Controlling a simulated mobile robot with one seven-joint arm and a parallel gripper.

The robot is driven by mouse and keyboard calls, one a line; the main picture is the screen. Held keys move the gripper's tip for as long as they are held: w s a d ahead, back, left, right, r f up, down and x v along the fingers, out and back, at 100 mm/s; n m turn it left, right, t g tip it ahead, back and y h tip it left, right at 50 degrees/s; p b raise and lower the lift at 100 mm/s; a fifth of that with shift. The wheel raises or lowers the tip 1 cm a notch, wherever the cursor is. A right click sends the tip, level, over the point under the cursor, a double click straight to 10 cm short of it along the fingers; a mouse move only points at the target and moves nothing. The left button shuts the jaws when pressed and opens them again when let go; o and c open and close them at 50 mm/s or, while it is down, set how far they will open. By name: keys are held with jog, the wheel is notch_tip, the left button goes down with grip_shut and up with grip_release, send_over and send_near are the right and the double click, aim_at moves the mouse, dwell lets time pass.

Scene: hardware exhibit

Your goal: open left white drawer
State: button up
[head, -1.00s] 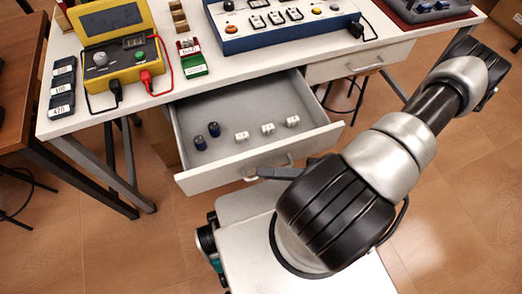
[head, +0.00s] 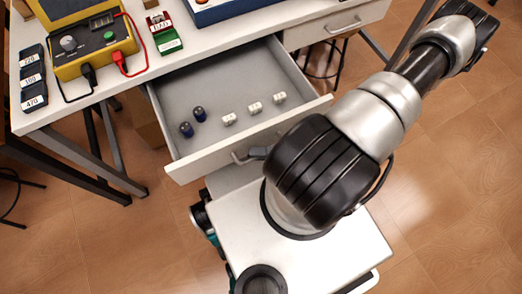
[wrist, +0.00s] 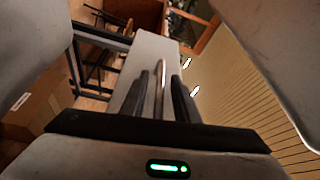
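The left white drawer (head: 208,160) stands well out from under the white table in the head view, its grey inside showing. Two dark blue cylinders (head: 192,122) and several small white pieces (head: 254,108) lie in it. Its silver bar handle (head: 238,158) is on the front face, partly covered by my gripper (head: 258,153). In the wrist view the handle (wrist: 160,88) runs between my gripper's two dark fingers (wrist: 160,100), with the white drawer front behind it.
A yellow meter (head: 88,50) and black labelled blocks (head: 33,75) sit on the table (head: 185,45). A second drawer (head: 335,25), shut, is at the right. Dark table legs (head: 95,170) stand at the left. Wooden floor (head: 440,190) is open at the right.

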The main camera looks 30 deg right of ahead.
dwell(0.3)
jog(key=v, duration=1.7)
jog(key=shift+d, duration=0.2)
jog(key=shift+s, duration=0.15)
